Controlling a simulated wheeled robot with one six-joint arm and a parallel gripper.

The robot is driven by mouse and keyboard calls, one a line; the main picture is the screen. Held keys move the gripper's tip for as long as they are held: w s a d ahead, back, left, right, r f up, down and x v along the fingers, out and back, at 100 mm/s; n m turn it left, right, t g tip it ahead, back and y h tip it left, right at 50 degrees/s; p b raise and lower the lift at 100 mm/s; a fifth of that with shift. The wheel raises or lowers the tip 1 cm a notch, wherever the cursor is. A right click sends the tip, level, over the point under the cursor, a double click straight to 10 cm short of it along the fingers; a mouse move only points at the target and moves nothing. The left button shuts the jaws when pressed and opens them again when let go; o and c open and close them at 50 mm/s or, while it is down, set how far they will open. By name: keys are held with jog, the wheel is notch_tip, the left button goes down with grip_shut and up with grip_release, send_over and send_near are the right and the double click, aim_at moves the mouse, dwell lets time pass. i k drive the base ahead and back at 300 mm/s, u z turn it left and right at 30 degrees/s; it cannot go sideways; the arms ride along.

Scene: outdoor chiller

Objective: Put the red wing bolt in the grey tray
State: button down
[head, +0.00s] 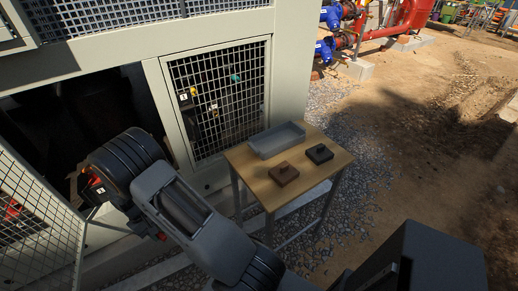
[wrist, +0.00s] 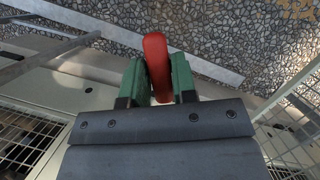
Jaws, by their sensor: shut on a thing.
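My gripper (wrist: 158,85) shows in the wrist view with its two green fingers shut on the red wing bolt (wrist: 156,60). The bolt's rounded red end sticks out past the fingertips, and its lower part is hidden between the fingers. The grey tray (head: 259,147) stands on the back edge of the small wooden table (head: 254,182), away from my arm's end. The tray's inside looks empty.
A mesh panel (head: 218,98) on the cabinet is behind the table. An open mesh door (head: 35,220) is at left. Gravel (head: 365,165) lies right.

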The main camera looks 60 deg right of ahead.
aim_at(268, 148)
jog(key=u, duration=2.25)
jog(key=i, duration=0.4)
jog(key=z, duration=2.25)
jog(key=i, duration=1)
jog(key=z, duration=2)
